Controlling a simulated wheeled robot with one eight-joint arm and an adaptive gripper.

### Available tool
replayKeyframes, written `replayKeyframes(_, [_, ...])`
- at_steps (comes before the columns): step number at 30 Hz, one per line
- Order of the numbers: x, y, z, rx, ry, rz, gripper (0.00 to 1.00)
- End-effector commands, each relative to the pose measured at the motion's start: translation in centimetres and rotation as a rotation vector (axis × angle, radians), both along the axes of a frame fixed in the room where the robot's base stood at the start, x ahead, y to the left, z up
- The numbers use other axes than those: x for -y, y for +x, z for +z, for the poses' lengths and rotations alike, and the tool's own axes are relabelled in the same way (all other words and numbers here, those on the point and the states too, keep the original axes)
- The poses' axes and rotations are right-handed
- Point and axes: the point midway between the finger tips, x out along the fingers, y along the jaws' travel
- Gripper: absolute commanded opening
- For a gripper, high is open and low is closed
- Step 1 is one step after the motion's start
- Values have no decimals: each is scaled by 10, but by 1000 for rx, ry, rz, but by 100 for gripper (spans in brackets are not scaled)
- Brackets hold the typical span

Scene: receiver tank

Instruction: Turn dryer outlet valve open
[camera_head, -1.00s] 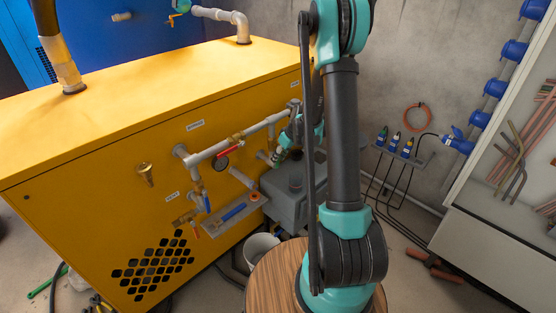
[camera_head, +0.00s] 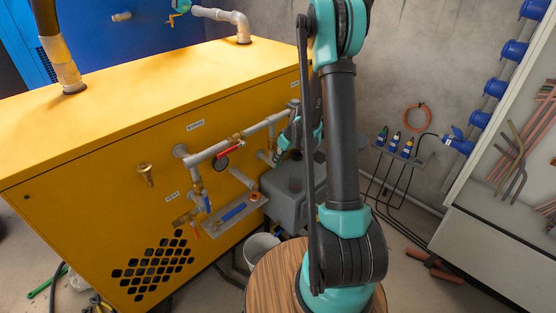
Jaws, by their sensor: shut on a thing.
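The yellow dryer cabinet (camera_head: 95,185) has a grey pipe (camera_head: 256,127) running along its front. A valve with a red lever (camera_head: 230,149) sits on that pipe, the lever lying roughly along it. My gripper (camera_head: 277,157) is small in view, to the right of the red lever and beside a short pipe (camera_head: 263,156) on the cabinet front. It is shut on a small part there, which looks like a valve handle; the fingers mostly hide it. My arm link hides the area just right of the gripper.
A grey tank (camera_head: 287,200) stands below my gripper. A grey bracket with a blue-handled part (camera_head: 234,212) and a white bucket (camera_head: 262,245) are to its lower left. A shelf with several bottles (camera_head: 400,150) is on the wall at right.

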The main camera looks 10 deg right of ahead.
Motion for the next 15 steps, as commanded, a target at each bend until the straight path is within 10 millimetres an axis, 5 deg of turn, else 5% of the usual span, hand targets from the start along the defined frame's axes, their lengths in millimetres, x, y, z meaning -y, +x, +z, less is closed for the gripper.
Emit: replayKeyframes(15, [7, 5, 0, 80, -109, -1, 0])
